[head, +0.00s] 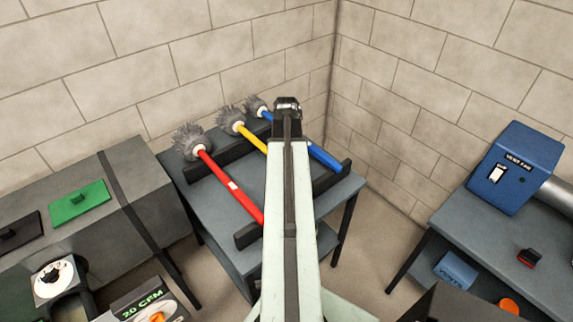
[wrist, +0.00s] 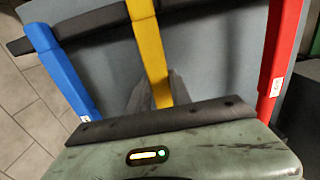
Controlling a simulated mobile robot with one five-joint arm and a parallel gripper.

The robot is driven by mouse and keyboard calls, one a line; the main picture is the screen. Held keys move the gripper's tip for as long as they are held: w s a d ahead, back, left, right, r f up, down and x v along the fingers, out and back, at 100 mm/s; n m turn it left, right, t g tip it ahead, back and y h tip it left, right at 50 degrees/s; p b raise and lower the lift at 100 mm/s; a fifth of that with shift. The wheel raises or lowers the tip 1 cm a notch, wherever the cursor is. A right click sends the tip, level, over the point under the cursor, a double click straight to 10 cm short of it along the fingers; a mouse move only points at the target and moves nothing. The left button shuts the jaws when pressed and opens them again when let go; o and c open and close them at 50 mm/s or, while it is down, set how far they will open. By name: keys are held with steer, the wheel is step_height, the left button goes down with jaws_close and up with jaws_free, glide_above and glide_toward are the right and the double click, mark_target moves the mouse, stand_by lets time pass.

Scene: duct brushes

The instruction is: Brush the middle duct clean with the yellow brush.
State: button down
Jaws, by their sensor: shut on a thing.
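The yellow brush lies between the red and blue brushes on a small grey table. Its yellow handle (head: 253,140) and grey bristle head (head: 230,119) show in the head view, with the rest hidden behind my arm. In the wrist view my gripper (wrist: 158,92) is shut on the yellow handle (wrist: 150,45), which runs between its grey fingers. The brush looks still on its rack. I cannot tell which opening is the middle duct; a round-fronted piece (head: 57,277) shows at lower left.
The red brush (head: 230,185) and blue brush (head: 322,155) lie on either side. Black rack bars (head: 220,157) cross the table (head: 310,222). A grey cabinet with a green panel (head: 78,203) stands left. A blue vent fan box (head: 516,167) stands on the right table. Walls close the back.

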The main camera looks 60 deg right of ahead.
step_height(320, 180, up, 13)
steer(key=p, duration=1.1)
steer(key=shift+f, duration=0.2)
